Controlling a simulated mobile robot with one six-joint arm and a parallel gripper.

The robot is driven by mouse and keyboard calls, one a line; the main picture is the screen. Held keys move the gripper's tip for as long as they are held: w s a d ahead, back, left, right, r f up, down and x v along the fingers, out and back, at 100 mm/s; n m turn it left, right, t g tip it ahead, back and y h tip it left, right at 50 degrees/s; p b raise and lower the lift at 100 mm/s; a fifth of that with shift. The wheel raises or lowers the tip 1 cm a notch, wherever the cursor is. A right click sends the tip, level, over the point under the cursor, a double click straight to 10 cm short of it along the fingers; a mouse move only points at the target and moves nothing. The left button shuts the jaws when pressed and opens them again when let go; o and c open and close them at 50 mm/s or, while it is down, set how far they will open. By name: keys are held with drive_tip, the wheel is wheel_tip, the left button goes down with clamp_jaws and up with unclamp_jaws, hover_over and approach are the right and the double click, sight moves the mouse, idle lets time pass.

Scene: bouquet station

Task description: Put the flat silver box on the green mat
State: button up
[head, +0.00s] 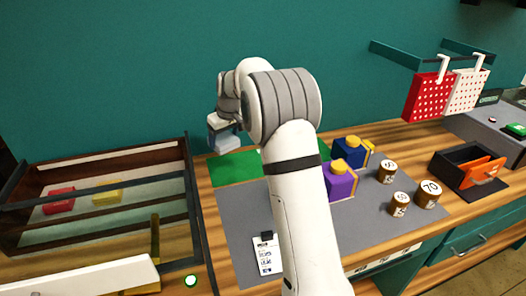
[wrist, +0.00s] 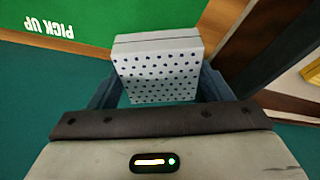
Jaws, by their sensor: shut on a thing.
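The flat silver box (wrist: 157,68), pale with dark dots on one face, is held between the two fingers of my gripper (wrist: 158,88) in the wrist view. In the head view my gripper (head: 221,127) is at the back of the table near the wall, with the box (head: 226,143) below it. The green mat (head: 233,167) lies just in front of the box; its right part is hidden behind my arm. In the wrist view the mat (wrist: 130,20), with PICK UP lettering, lies beyond the box. I cannot tell whether the box touches anything below.
A glass-topped case (head: 120,215) with red and yellow items stands left of the mat. A grey mat (head: 235,218) holds a blue box (head: 347,152), a purple box (head: 340,183) and brown jars (head: 400,204). A dark tray (head: 455,165) and hanging bags (head: 428,97) are at right.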

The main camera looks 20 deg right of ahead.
drive_tip(key=f, duration=0.5)
drive_tip(key=shift+w+d+f+p, duration=0.1)
drive_tip(key=shift+w+d+p, duration=0.05)
drive_tip(key=shift+d+p, duration=0.25)
drive_tip(key=shift+a+f, duration=0.1)
drive_tip(key=shift+f, duration=2.35)
drive_tip(key=o, duration=1)
drive_tip(key=shift+o, duration=0.2)
drive_tip(key=shift+r, duration=0.1)
